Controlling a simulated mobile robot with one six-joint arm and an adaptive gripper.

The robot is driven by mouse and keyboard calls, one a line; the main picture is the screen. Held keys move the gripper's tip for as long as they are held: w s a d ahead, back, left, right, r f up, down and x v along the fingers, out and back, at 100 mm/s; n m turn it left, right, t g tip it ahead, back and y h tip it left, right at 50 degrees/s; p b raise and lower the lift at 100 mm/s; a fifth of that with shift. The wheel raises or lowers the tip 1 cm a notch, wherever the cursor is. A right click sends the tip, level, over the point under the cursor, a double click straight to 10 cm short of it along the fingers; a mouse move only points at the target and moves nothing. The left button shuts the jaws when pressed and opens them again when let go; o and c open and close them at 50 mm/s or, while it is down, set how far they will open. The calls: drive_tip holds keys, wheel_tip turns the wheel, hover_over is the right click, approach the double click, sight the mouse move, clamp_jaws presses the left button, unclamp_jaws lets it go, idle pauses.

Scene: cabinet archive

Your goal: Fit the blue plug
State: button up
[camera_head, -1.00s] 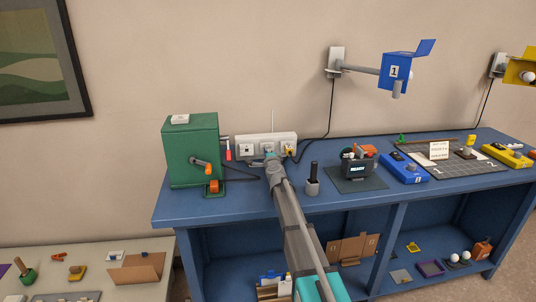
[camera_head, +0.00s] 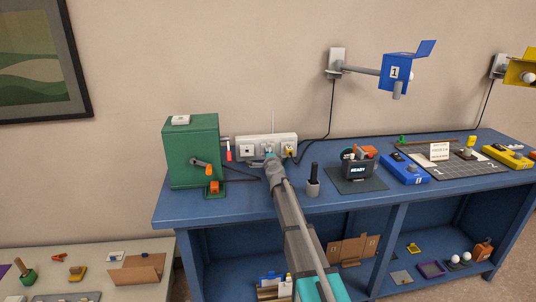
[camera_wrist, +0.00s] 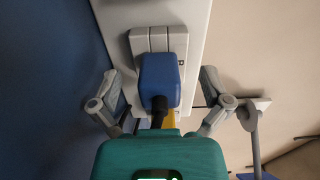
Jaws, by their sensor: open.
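The blue plug (camera_wrist: 160,78) is in the middle of the wrist view, with a black cable end toward my gripper. It lies against or just in front of a white socket block (camera_wrist: 150,40); I cannot tell whether it is fully seated. My gripper (camera_wrist: 161,88) is open, one grey finger on each side of the plug, with gaps visible. In the head view my gripper (camera_head: 271,158) is at the middle of the white socket strip (camera_head: 252,140) and hides the plug there. A yellow plug (camera_head: 290,150) sits at the strip's right socket.
A green box (camera_head: 193,150) with a crank stands left of the strip. A black-handled tool in a grey holder (camera_head: 313,185), a "READY" device (camera_head: 358,169) and a blue box (camera_head: 403,168) stand to the right on the blue bench (camera_head: 245,202). Cables run behind the strip.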

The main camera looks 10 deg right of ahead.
drive_tip(key=shift+s, duration=0.2)
idle(0.5)
drive_tip(key=shift+s, duration=2.8)
drive_tip(key=shift+s, duration=0.15)
drive_tip(key=s, duration=1.1)
drive_tip(key=shift+s, duration=0.4)
drive_tip(key=shift+s, duration=0.1)
